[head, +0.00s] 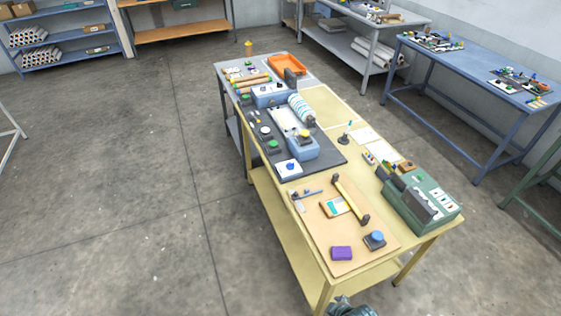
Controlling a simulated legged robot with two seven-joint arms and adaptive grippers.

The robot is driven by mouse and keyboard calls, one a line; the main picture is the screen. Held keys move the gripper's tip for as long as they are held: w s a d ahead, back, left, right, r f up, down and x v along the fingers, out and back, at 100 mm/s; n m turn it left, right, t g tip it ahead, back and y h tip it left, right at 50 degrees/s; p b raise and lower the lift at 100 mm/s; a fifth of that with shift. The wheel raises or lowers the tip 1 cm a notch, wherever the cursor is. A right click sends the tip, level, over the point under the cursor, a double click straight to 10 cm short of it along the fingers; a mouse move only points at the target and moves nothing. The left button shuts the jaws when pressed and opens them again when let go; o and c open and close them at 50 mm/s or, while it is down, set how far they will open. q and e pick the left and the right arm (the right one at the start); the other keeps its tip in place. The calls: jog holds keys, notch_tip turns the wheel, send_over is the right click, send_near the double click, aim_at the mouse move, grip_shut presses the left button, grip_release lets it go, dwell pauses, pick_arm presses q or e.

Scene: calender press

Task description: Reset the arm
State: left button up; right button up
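The calender press stands on a dark grey plate (325,156) on a long yellow workbench (277,213). It has blue housings (302,149) and a striped white roller (299,108) between them. No gripper can be made out. A small dark grey-green piece shows at the bottom edge, cut off by the frame; I cannot tell which part it is. No arm of mine is clearly seen, so its pose is hidden.
A tan board (318,232) carries a yellow-handled tool (351,199) and a purple block (341,253). A green machine (421,200) stands at the bench's right edge. An orange tray (287,64) sits at the far end. A blue table (480,75) stands right.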

jog(key=s+d+f+m+h, duration=0.2)
jog(key=s+d+f+m, duration=0.1)
jog(key=s+d+m, duration=0.4)
notch_tip(320, 180, down, 26)
jog(key=s+m+g, duration=0.1)
jog(key=g, duration=0.1)
jog(key=s+d+f+b, duration=0.1)
jog(key=s+d+f, duration=0.1)
jog(key=s+f, duration=1.5)
jog(key=shift+s+d+f+g+h+b, duration=0.15)
jog(key=shift+s+d+g+h+b, duration=0.15)
jog(key=shift+s+g+b, duration=0.1)
